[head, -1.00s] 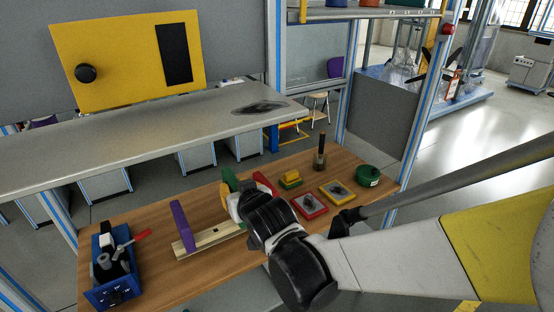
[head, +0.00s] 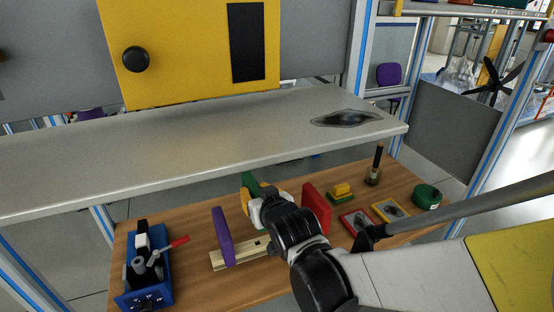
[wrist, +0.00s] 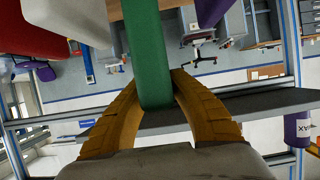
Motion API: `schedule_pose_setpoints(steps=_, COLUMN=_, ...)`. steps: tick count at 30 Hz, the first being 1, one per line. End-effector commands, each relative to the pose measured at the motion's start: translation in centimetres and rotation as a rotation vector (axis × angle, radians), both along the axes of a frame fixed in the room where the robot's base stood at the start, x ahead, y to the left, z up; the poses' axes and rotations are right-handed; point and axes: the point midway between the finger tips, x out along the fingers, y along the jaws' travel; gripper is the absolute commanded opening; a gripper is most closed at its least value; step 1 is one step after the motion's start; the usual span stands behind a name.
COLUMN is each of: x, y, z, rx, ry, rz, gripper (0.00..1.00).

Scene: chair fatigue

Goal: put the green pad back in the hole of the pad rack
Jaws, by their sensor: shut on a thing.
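The pad rack (head: 236,257) is a pale wooden bar on the lower brown table. A purple pad (head: 222,237) stands upright at its left end and a red pad (head: 317,208) stands further right. Between them, a bare dark hole shows in the bar. My gripper (head: 258,195) is shut on the green pad (head: 250,181), behind and above the bar between the two pads. In the wrist view, the yellow fingers (wrist: 157,88) clasp the green pad (wrist: 148,50). My arm hides part of the rack, and the gap between green pad and bar cannot be told.
A grey worktop (head: 180,138) overhangs the table close behind the green pad. A blue toolbox (head: 146,272) stands left. A yellow-green block (head: 341,193), framed plates (head: 390,210), a brush (head: 374,166) and a green tape roll (head: 426,196) lie right.

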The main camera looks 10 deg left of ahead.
Motion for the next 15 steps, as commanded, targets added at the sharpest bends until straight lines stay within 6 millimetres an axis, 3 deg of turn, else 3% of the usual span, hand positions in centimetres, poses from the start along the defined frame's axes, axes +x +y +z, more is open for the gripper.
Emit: schedule_pose_setpoints(steps=15, x=0.1, y=0.0, z=-5.0, rx=0.001, ry=-0.001, rz=0.0, gripper=0.0)
